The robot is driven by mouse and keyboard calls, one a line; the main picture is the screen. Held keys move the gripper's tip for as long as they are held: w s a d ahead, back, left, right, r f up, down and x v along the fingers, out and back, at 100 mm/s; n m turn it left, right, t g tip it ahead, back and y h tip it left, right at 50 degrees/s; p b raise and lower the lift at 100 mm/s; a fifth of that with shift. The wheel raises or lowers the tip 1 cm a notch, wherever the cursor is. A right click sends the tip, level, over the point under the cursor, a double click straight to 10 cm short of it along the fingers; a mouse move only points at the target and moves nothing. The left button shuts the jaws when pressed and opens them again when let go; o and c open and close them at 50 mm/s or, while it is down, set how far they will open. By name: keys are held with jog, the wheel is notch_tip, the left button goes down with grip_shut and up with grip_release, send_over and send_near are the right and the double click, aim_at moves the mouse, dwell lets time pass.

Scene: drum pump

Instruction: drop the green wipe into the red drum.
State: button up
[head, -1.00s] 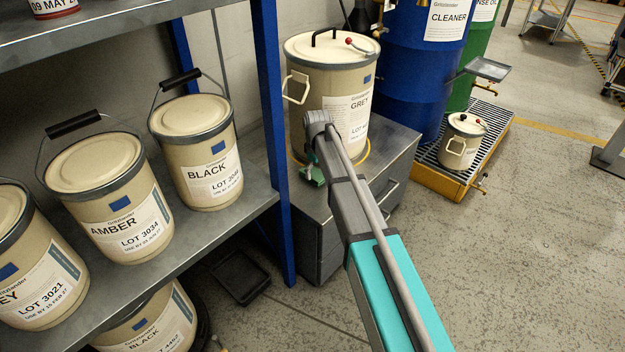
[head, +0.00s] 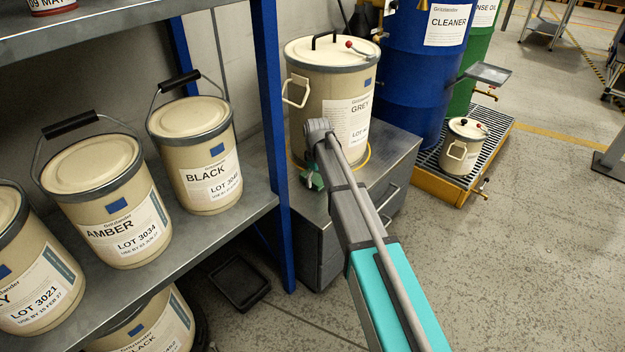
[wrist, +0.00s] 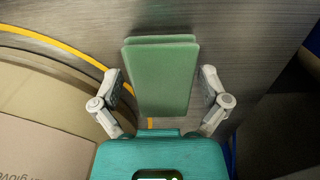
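The green wipe (wrist: 160,75) is a flat, folded pad in the wrist view, over the grey metal cabinet top. My gripper (wrist: 161,82) has one finger on each side of it, with a narrow gap visible at each edge. The fingers look open and not closed on the wipe. In the head view my gripper (head: 312,176) is low over the cabinet top, in front of the grey pail, and mostly hidden by my arm. The wipe cannot be made out clearly there. No red drum is in view.
A blue drum (head: 412,75) and a green drum (head: 464,90) stand behind. Shelves with pails (head: 108,195) are left. Open floor (head: 540,250) is right.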

aim_at(317, 178)
jog(key=c, duration=0.6)
jog(key=shift+r, duration=0.15)
notch_tip(317, 178, up, 3)
jog(key=p, duration=0.3)
jog(key=s+d+r+p, duration=0.5)
jog(key=s+r+p, duration=0.4)
jog(key=s, duration=0.4)
jog(key=shift+r+p, duration=0.35)
jog(key=shift+p, duration=0.2)
